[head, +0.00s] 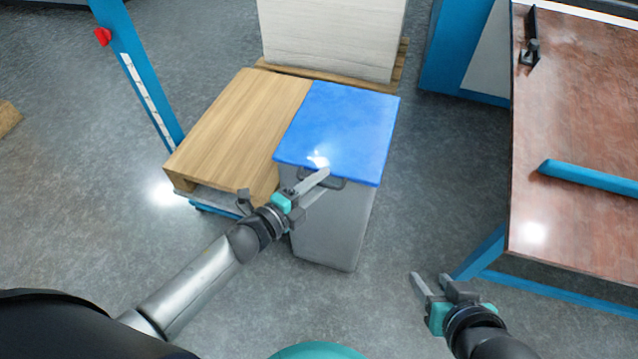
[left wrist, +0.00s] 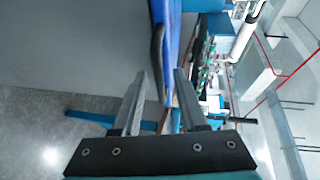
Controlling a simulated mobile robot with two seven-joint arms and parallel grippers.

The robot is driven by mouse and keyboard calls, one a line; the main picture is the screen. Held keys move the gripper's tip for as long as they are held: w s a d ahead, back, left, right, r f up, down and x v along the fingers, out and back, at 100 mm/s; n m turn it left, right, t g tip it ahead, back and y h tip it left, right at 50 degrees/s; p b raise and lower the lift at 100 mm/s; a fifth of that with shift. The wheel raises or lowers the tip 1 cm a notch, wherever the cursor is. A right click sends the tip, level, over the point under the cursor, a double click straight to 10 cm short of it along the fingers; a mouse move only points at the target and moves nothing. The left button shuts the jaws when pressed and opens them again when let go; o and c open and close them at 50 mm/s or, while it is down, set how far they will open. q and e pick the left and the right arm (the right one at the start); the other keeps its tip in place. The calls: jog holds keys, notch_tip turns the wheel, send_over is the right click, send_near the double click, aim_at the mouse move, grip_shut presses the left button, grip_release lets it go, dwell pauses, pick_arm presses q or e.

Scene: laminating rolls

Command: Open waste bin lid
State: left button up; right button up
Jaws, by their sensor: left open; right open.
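The waste bin is a tall grey box (head: 335,225) with a flat blue lid (head: 345,125), which lies shut on top. A dark bar handle (head: 338,183) sits at the lid's front edge. My left gripper (head: 322,180) is open at the front of the bin, with its fingers by the handle and partly covering it. In the left wrist view the handle (left wrist: 157,60) shows between the two open fingers (left wrist: 160,72); I cannot tell whether they touch it. The blue lid edge (left wrist: 172,30) runs beside it. My right gripper (head: 430,280) is open and empty, above the floor at lower right.
A wooden-topped cart (head: 240,125) with a blue post (head: 140,70) stands close against the bin's left side. A white stack on a pallet (head: 330,35) is behind it. A brown-topped table (head: 580,130) with a blue frame stands at the right. Floor between bin and table is clear.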

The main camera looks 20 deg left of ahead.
pick_arm(q)
jog(key=shift+w+d, duration=0.1)
jog(key=shift+w, duration=0.05)
jog(key=shift+c, duration=0.3)
jog(key=shift+f, duration=0.1)
jog(key=c, duration=0.6)
jog(key=shift+f, duration=0.1)
grip_shut()
